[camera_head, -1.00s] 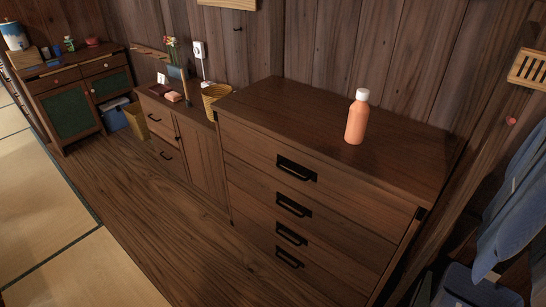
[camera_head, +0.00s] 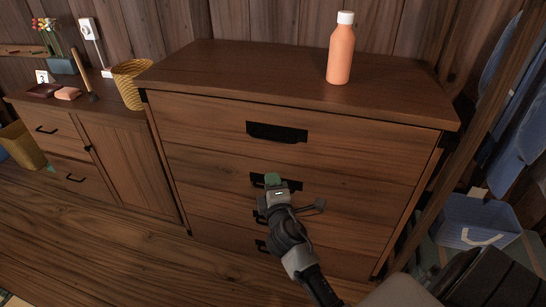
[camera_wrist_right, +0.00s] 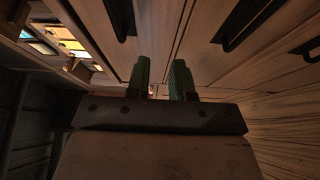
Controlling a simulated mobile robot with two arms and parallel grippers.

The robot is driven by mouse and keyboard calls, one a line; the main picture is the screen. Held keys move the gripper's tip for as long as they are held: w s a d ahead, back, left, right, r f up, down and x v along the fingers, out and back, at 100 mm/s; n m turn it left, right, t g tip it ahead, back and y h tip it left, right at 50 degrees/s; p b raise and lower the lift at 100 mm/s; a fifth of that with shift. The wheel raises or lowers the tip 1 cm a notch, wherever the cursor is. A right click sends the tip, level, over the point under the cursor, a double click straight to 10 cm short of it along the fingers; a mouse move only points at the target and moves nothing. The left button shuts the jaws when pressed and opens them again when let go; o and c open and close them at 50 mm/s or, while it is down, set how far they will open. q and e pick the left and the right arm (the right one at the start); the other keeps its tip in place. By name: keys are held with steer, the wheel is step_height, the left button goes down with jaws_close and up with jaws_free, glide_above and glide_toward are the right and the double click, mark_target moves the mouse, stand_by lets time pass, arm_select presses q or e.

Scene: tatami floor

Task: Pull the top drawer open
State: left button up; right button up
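The brown wooden chest's top drawer (camera_head: 200,118) is closed, its front flush with the chest, with a black handle (camera_head: 277,132) in the middle. My right gripper (camera_head: 273,180) is below that handle, in front of the second drawer's handle (camera_head: 292,184), partly covering it. In the right wrist view the two green fingers (camera_wrist_right: 161,80) stand apart with nothing between them. Dark handles also show there on the wooden fronts, one (camera_wrist_right: 252,24) at the upper right; I cannot tell which drawer each belongs to. My left gripper is not in view.
An orange bottle (camera_head: 341,52) with a white cap stands on the chest top. A lower cabinet (camera_head: 125,165) with a woven basket (camera_head: 131,84) adjoins on the left. A blue bin (camera_head: 478,222) stands at the right. Wooden floor in front is clear.

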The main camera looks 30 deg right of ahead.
steer(key=t+h, duration=0.1)
steer(key=h, duration=0.1)
glide_toward(273, 139)
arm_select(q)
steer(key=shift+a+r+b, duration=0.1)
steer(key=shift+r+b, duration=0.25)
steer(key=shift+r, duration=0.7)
arm_select(e)
steer(key=shift+f+x, duration=0.2)
steer(key=shift+x, duration=5.1)
jaws_close()
